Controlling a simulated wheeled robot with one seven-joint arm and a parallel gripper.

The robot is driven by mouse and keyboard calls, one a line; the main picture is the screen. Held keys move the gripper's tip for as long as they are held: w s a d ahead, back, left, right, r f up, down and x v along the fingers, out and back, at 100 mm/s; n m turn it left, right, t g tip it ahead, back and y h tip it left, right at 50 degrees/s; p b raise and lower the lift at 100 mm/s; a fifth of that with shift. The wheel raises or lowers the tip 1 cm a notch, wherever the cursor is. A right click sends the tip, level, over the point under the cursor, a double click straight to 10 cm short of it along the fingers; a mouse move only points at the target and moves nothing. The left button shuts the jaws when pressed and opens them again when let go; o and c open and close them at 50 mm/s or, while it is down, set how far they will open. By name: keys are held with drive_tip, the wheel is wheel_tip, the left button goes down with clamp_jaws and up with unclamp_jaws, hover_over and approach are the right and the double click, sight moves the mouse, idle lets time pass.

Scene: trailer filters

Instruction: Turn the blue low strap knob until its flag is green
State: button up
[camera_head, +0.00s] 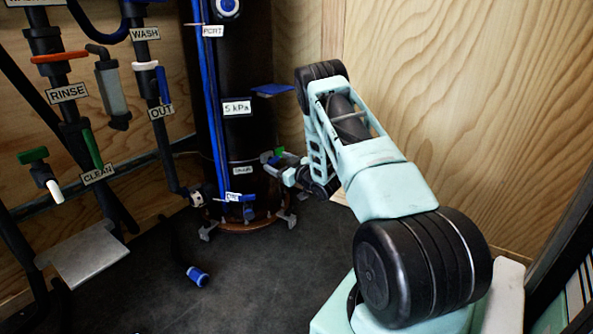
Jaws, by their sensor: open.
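A tall black cylinder (237,130) stands at the back with a "5 kPa" label. A small blue part (273,160) with a green patch (279,152) shows at its right side, at low height; it looks like the low strap knob and its flag, but it is too small to be sure. My gripper (280,167) is right at this blue part, reaching in from the right. It is open; whether its fingers are around the knob or touching it I cannot tell. Part of the knob is hidden by my gripper.
Pipes with an orange handle (58,57) and labels stand at the left. A grey plate (84,253) juts out low left. A blue-ended hose (198,276) lies on the dark floor. Another blue fitting (248,212) is at the cylinder's base. A wooden wall (470,110) is at right.

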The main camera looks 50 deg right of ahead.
drive_tip(key=s+a+p, duration=0.1)
drive_tip(key=s+p, duration=0.6)
drive_tip(key=s, duration=0.9)
drive_tip(key=shift+s+a, duration=0.2)
drive_tip(key=shift+a, duration=0.1)
